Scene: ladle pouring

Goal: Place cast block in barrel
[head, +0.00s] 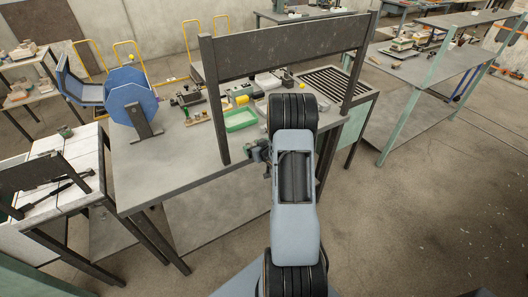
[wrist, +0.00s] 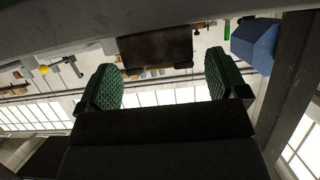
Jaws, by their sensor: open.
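The blue faceted barrel (head: 130,92) stands on a grey stand at the left back of the metal table in the head view. A blue faceted shape, likely the barrel (wrist: 255,40), shows at the upper right in the wrist view. My gripper (wrist: 162,66) has its two green padded fingers wide apart with nothing held between them. In the head view only a small part of it shows left of my arm, by the table's front edge, apart from the barrel. I cannot pick out the cast block for sure; small parts (head: 196,117) lie near the table's middle.
The metal table (head: 170,165) carries a dark upright frame (head: 290,52) near my arm. A green tray (head: 240,119) and several tools stand behind it. A side bench (head: 72,160) is at the left, a shelf rack (head: 430,75) at the right. The table's left front is clear.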

